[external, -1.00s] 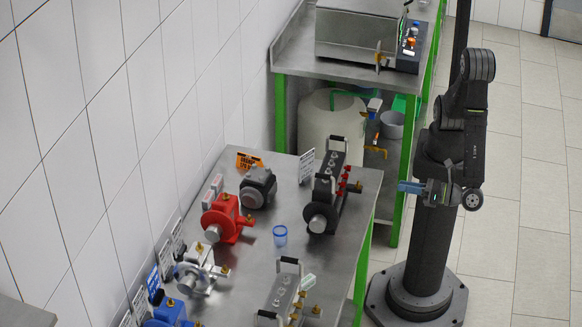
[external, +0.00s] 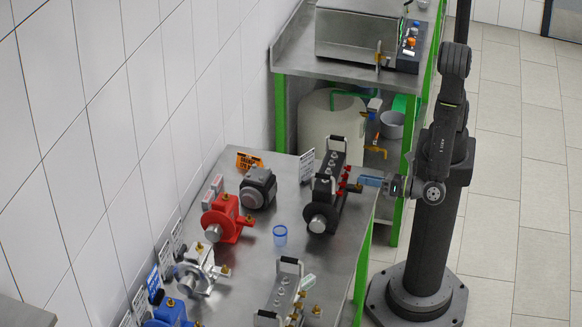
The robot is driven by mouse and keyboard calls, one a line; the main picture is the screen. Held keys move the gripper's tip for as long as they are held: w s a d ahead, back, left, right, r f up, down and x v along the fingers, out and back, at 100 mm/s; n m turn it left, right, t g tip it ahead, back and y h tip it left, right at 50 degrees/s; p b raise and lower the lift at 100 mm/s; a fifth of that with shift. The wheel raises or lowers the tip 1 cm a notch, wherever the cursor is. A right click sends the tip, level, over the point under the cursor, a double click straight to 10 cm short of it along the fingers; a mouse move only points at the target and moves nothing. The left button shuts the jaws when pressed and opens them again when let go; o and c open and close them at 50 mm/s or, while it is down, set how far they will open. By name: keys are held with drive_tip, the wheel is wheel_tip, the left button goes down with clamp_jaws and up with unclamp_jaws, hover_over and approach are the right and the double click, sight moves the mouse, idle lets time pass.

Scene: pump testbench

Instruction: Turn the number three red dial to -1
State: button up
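Several small red dials (external: 345,187) stick out from the right side of a black valve block (external: 325,189) on the steel table. No numbers can be read on them, so I cannot tell which is number three, nor their settings. My gripper (external: 368,181) is at the table's right edge, level with the dials and just to their right. It points left, with its bluish end close to the outermost dial. I cannot tell whether it touches the dial or whether its fingers are open.
A red pump (external: 226,219), a dark motor (external: 258,188), a silver pump (external: 197,270) and a blue cup (external: 280,236) stand on the table (external: 245,268). A second valve block (external: 284,297) is nearer the camera. A taller bench (external: 300,58) stands behind.

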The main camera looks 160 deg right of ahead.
sight(345, 176)
drive_tip(key=shift+d, duration=2.15)
clamp_jaws()
drive_tip(key=shift+n, duration=4.4)
